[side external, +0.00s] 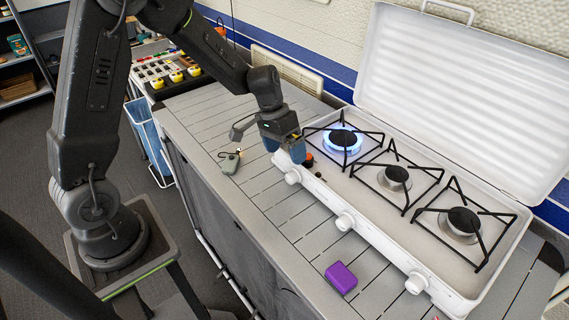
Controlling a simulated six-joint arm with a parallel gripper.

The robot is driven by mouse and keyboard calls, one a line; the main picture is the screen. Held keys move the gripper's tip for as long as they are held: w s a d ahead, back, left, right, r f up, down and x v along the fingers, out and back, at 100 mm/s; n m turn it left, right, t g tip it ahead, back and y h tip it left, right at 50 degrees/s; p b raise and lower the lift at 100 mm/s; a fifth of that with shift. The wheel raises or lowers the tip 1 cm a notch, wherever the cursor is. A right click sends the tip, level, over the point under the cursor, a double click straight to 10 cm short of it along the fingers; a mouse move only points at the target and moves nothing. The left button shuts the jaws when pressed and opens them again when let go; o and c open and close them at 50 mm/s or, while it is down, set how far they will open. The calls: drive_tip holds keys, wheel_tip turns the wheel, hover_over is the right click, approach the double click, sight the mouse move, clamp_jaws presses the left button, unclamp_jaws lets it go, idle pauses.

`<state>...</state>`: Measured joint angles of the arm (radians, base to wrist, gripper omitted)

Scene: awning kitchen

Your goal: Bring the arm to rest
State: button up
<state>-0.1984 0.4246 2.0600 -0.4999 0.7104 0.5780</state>
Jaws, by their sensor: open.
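My gripper (285,150) is at the near left end of the white camping stove (385,243), beside its leftmost knob (293,177). It points down and is open, with nothing seen between the fingers. The small view hides whether a finger touches the stove's edge. My arm reaches across from the left to this spot. The left burner (343,138) burns with a blue flame. The middle burner (396,177) and the right burner (461,223) show no flame.
A purple block (341,278) lies on the slatted counter (285,225) in front of the stove. A small grey device (229,162) lies left of my gripper. The raised stove lid (460,90) stands behind the burners. A control panel (165,68) is at the back left.

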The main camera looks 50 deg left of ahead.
drive_tip(key=shift+r, duration=0.15)
drive_tip(key=s+d+r+t+y, duration=0.3)
drive_tip(key=s+r+t, duration=0.1)
drive_tip(key=s+r, duration=1.3)
drive_tip(key=s, duration=0.3)
drive_tip(key=shift+s+r+t+y, duration=0.2)
drive_tip(key=shift+t+y, duration=0.1)
drive_tip(key=shift+t, duration=0.1)
drive_tip(key=shift+d, duration=0.1)
